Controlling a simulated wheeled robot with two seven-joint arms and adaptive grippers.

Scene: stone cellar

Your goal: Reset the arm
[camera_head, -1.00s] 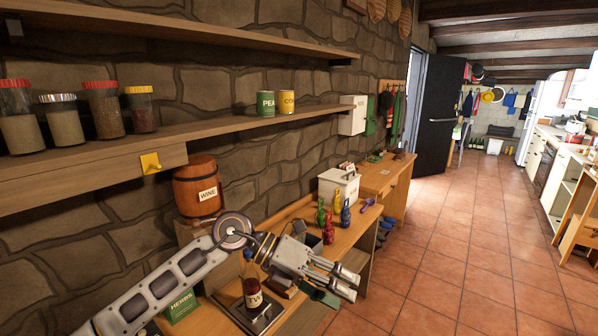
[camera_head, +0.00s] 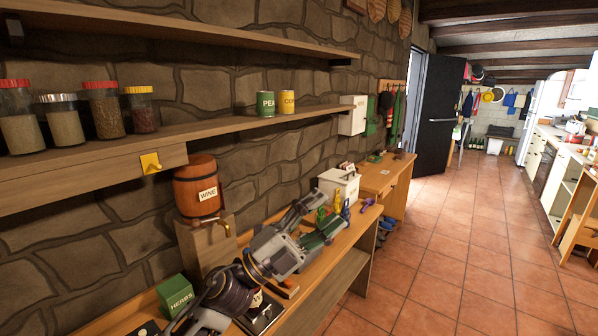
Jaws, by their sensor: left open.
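My left arm comes in from the bottom left in the head view. My left gripper (camera_head: 314,220) is open and empty above the wooden counter (camera_head: 345,262), its fingers spread and pointing away toward the white box. The colored bottles (camera_head: 338,202) stand just beyond its fingertips and are partly hidden by it. I cannot tell whether it touches them. My right gripper is not in view.
A wine barrel (camera_head: 196,188) with a tap stands left of the gripper. A white box (camera_head: 340,184) stands behind it. A green herbs box (camera_head: 175,295) is at lower left. Shelves with jars (camera_head: 106,110) run above. The tiled floor (camera_head: 450,240) at right is clear.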

